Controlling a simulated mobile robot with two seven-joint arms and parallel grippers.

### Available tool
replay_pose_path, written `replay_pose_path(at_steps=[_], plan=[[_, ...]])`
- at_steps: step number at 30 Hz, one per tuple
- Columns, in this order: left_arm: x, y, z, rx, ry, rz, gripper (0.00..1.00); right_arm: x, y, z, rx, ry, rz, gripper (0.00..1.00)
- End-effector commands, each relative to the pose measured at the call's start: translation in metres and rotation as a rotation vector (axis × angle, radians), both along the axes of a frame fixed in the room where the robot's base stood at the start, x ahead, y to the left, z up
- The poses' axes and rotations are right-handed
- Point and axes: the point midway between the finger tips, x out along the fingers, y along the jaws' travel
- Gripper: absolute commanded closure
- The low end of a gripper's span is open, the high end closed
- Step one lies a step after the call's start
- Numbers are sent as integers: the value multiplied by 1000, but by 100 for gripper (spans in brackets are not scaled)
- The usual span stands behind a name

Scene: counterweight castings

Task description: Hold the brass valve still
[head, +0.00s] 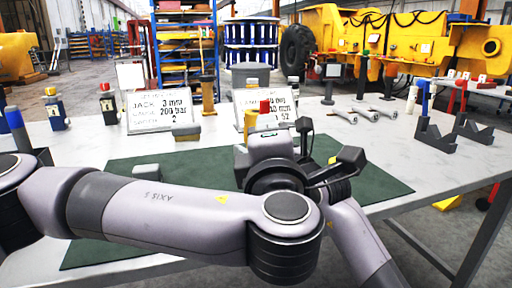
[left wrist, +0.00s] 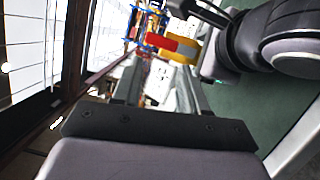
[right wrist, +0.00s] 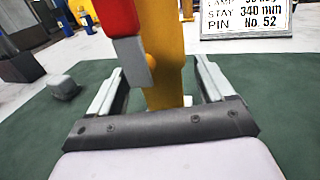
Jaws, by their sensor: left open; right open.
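The brass valve (head: 251,118) is a yellow upright body with a red handle, partly hidden behind my wrist in the head view. In the right wrist view the valve (right wrist: 165,65) stands upright between the lines of my right gripper's fingers (right wrist: 160,72). The jaws are open, with a gap on each side; I cannot tell how deep between them it is. In the left wrist view my left gripper (left wrist: 160,68) is open and empty. The valve (left wrist: 182,50) is beyond its fingertips, up and to the right. My left fingers are not clear in the head view.
A green mat (head: 385,188) covers the table's middle. Sign boards (head: 160,110) stand behind it. A small grey block (right wrist: 64,87) is left of the valve. My arms are close together over the mat.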

Motion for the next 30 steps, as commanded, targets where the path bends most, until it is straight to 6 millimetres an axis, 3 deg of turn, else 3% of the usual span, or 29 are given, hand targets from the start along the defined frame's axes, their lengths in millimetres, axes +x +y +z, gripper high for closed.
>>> replay_pose_path(at_steps=[6,17,18,19,25,27,30], plan=[[0,0,0,0,0,0,57,11,8,0,0,0,0,19],[0,0,0,0,0,0,57,14,10,0,1,-2,0,19],[0,0,0,0,0,0,57,14,9,0,1,-1,0,22],[0,0,0,0,0,0,57,14,9,0,1,-1,0,32],[0,0,0,0,0,0,57,14,9,1,1,-2,0,97],[0,0,0,0,0,0,57,14,9,1,2,-2,0,100],[1,0,0,-8,-1,-3,90,14,9,2,2,-3,0,100]])
